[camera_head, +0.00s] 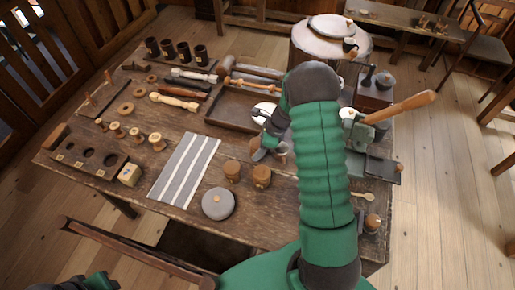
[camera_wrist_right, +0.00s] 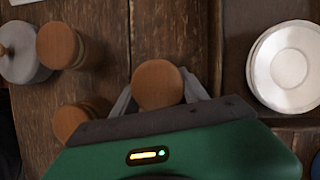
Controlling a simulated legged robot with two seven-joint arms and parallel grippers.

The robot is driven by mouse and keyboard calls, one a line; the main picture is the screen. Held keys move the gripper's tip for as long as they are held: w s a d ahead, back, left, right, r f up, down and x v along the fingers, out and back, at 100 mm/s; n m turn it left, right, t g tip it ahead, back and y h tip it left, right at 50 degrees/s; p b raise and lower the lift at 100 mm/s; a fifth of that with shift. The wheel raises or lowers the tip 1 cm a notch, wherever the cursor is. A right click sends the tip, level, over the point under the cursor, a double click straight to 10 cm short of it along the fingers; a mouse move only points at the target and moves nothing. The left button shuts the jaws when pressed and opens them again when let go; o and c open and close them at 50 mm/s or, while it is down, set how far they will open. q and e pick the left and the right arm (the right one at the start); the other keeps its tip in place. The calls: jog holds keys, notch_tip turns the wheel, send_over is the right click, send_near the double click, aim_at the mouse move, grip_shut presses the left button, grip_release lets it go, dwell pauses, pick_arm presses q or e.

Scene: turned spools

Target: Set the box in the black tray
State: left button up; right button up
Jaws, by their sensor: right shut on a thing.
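My right gripper (camera_head: 266,150) is low over the middle of the table, partly hidden by my green arm. In the right wrist view its jaws (camera_wrist_right: 160,98) are shut around a round wooden box (camera_wrist_right: 157,84), seen from above by its brown top. Whether it touches the table cannot be told. Two similar round boxes stand nearby, one (camera_head: 232,170) beside the other (camera_head: 262,176).
A grey lidded pot (camera_head: 218,204) and striped cloth (camera_head: 185,170) lie left of the boxes. A brown tray (camera_head: 228,109) and a white plate (camera_wrist_right: 288,66) are behind the gripper. A wooden-handled tool (camera_head: 400,106) sticks up at right; a small spoon (camera_head: 363,196) lies before the black tray.

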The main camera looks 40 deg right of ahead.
pick_arm(q)
jog(key=shift+a, duration=0.1)
pick_arm(e)
jog(key=shift+a, duration=0.15)
jog(key=o, duration=1.5)
jog(key=shift+a, duration=0.15)
pick_arm(q)
jog(key=shift+a+f, duration=0.1)
jog(key=shift+a, duration=0.1)
jog(key=shift+d, duration=0.1)
